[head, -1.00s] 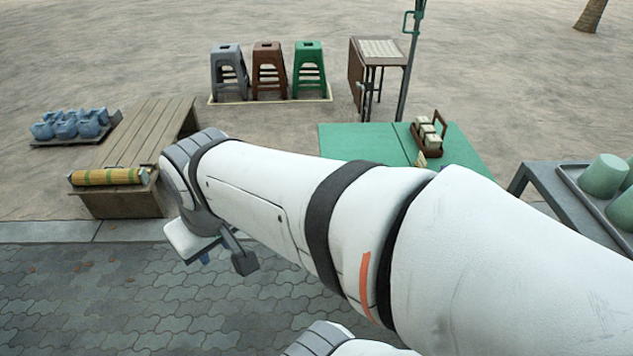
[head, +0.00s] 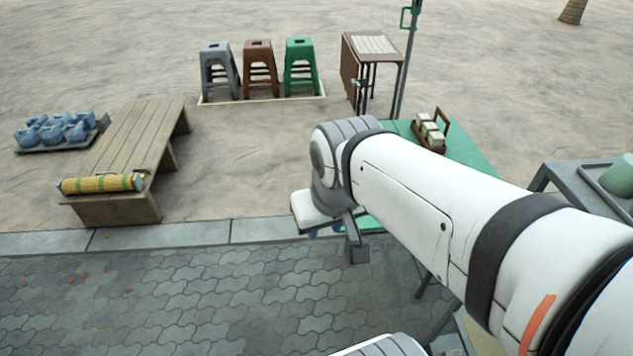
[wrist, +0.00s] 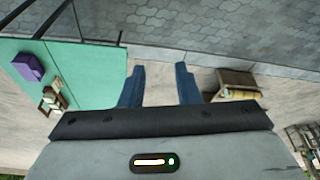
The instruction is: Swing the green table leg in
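The green table (head: 468,152) stands right of centre in the head view, and my arm covers much of it. A thin dark leg (head: 440,318) shows below my arm there. In the wrist view the green tabletop (wrist: 95,75) fills the left side, with thin dark legs (wrist: 76,20) at its upper edge. My gripper (wrist: 160,80) has its two blue fingers well apart with nothing between them, to the right of the tabletop. In the head view my gripper is mostly hidden by my wrist. I cannot tell whether any leg is folded.
A wooden rack (head: 430,132) sits on the green table, and a purple box (wrist: 28,66) shows on it in the wrist view. A wooden bench (head: 130,140) with a rolled mat (head: 102,184) stands left. Stools (head: 258,70) stand behind.

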